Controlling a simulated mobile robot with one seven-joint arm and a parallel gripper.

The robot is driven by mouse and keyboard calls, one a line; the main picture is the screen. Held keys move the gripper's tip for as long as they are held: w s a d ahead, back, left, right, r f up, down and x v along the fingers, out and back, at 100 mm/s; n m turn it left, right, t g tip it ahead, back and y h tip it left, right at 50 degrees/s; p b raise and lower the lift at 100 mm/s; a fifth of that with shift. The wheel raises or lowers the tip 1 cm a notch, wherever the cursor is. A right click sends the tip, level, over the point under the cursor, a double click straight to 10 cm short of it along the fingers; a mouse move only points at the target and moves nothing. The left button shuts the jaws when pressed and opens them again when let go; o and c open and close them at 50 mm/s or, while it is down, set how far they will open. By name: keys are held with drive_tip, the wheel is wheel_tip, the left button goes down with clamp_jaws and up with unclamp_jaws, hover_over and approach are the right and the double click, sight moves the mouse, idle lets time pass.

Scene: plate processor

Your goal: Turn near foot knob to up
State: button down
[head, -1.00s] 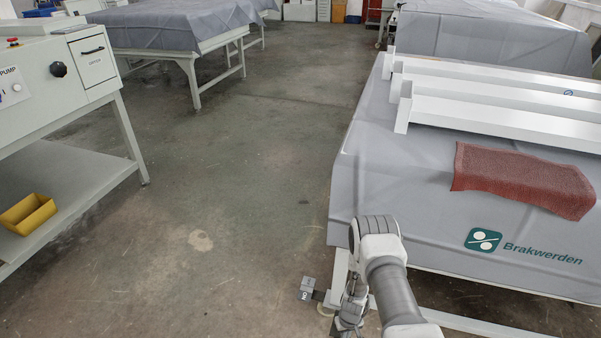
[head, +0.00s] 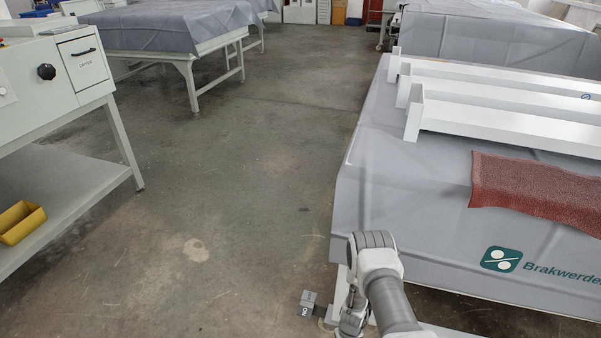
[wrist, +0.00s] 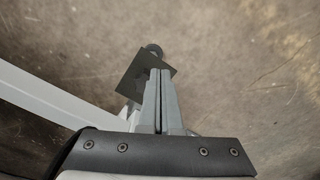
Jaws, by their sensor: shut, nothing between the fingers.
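A small grey block with a dark label (head: 308,303) sits low beside the near leg of the right-hand table in the head view. In the wrist view, a dark flat plate (wrist: 135,74) and a dark round knob-like end (wrist: 154,49) show just beyond my fingertips. My gripper (wrist: 160,71) is shut and empty, its fingertips overlapping the plate in the picture. Whether they touch it I cannot tell. The fingers partly hide the plate and what lies under it. The knob's setting cannot be read.
A cloth-covered table (head: 400,190) stands on the right, with white channels (head: 500,120) and a red cloth (head: 540,190) on top. A pale frame bar (wrist: 45,90) runs left of my fingers. A machine (head: 45,75) stands left. The floor between is clear.

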drive_tip(key=shift+f+b, duration=1.5)
drive_tip(key=shift+f, duration=0.2)
drive_tip(key=shift+w+d, duration=0.1)
drive_tip(key=shift+w, duration=0.3)
drive_tip(key=shift+d+b, duration=0.15)
drive_tip(key=shift+b, duration=0.25)
drive_tip(key=shift+d, duration=0.25)
drive_tip(key=shift+d+b, duration=0.3)
drive_tip(key=shift+d, duration=0.3)
drive_tip(key=shift+w+d+r, duration=0.1)
drive_tip(key=shift+w+d, duration=0.25)
drive_tip(key=shift+d, duration=0.05)
drive_tip(key=shift+s+d, duration=0.1)
drive_tip(key=shift+s, duration=0.05)
